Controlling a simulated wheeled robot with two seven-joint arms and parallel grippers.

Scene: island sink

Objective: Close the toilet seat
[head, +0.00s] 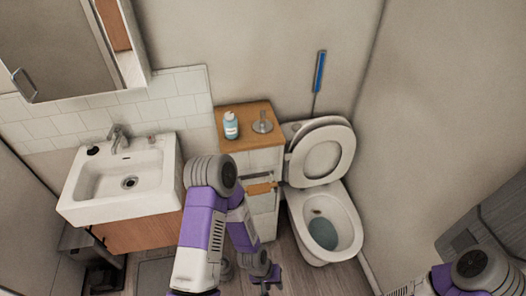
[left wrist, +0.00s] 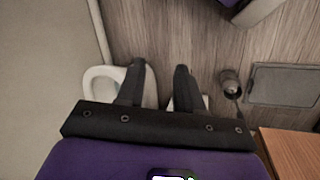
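The white toilet (head: 354,222) stands at the right of the head view, with its bowl open and water in it. Its seat ring (head: 349,152) is raised, leaning back against the upright lid. My left gripper (head: 266,280) is low, to the left of the bowl and apart from it. In the left wrist view my left gripper (left wrist: 160,78) has its two dark fingers apart with nothing between them. A white rounded rim, likely the toilet (left wrist: 95,74), shows left of the fingers there. My right gripper is out of view; only part of that arm shows.
A white sink (head: 120,182) is at the left. A blue-handled stick (head: 319,72) stands behind the toilet. The wall is close on its right.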

